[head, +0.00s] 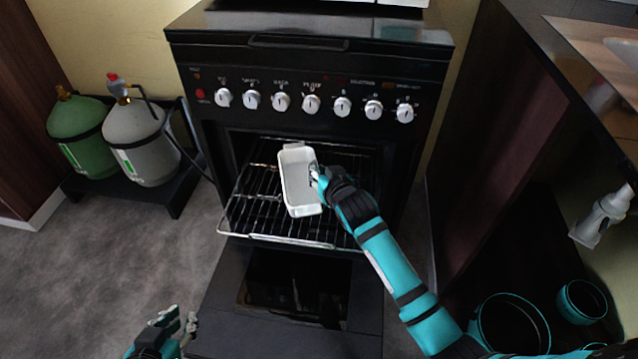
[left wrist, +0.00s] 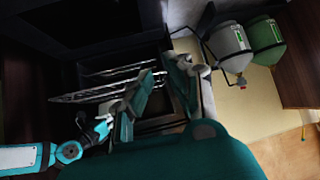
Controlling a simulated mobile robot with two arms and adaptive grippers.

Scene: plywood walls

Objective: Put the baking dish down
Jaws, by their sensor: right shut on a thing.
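The white baking dish (head: 298,184) is over the pulled-out oven rack (head: 262,222) in the head view, its long side running front to back. I cannot tell whether it touches the rack. My right gripper (head: 318,180) is shut on the dish's right side wall. The black oven (head: 310,140) has its door (head: 225,290) folded down. My left gripper (head: 178,322) is low at the bottom left of the head view, away from the dish and empty. In the left wrist view its fingers (left wrist: 160,92) stand apart. The rack (left wrist: 105,82) also shows there.
Green (head: 78,130) and grey (head: 138,142) gas cylinders stand on a dark platform left of the oven. A dark cabinet (head: 500,150) stands at right. The rack has bare wires on both sides of the dish. Grey floor is open at left.

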